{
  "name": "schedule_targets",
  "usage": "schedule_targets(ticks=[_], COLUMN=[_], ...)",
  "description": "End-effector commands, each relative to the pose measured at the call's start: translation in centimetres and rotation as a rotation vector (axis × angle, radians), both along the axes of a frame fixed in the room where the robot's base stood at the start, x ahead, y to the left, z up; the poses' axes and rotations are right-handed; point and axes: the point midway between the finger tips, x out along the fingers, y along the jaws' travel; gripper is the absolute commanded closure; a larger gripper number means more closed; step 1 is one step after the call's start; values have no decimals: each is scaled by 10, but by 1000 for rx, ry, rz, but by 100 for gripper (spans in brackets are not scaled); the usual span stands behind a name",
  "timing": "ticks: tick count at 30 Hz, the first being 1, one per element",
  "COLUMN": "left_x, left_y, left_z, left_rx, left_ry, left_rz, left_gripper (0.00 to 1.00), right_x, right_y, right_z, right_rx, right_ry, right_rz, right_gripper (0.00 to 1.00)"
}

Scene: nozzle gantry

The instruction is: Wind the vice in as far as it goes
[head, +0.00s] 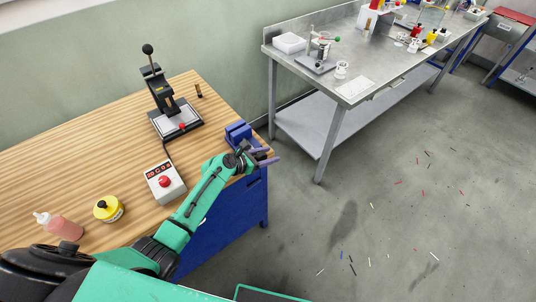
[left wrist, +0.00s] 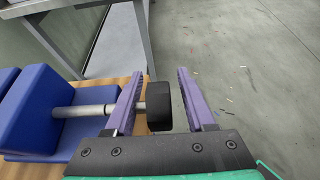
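The blue vice (head: 237,130) sits at the right corner of the wooden workbench. In the left wrist view its blue jaw blocks (left wrist: 38,105) show at the left edge, and a grey screw (left wrist: 88,110) runs right from them to a black knob (left wrist: 158,106). My left gripper (head: 265,156) is at the vice's outer end. In the left wrist view its two purple fingers (left wrist: 161,85) are apart, with the black knob between them. The left finger crosses in front of the screw. A clear gap shows between the knob and the right finger. My right gripper is not in view.
On the workbench (head: 90,125) stand a black press (head: 165,95), a control box with a red button (head: 165,182), a yellow jar (head: 108,209) and a pink bottle (head: 62,226). A metal table (head: 370,75) stands behind. The floor right of the vice is open, with small scraps.

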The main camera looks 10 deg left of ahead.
Motion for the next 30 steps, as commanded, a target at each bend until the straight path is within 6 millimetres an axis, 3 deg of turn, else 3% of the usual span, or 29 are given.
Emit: schedule_targets(ticks=[8,24,30], left_x=[-7,-94,-102], left_y=[6,78,84], left_z=[4,53,61], left_rx=[-1,2,1], left_ry=[2,2,0], left_rz=[1,1,-1], left_gripper=[45,45,45], right_x=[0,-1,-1], right_y=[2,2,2], right_z=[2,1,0], right_rx=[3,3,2], right_ry=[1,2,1], right_rz=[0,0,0], right_gripper=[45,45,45])
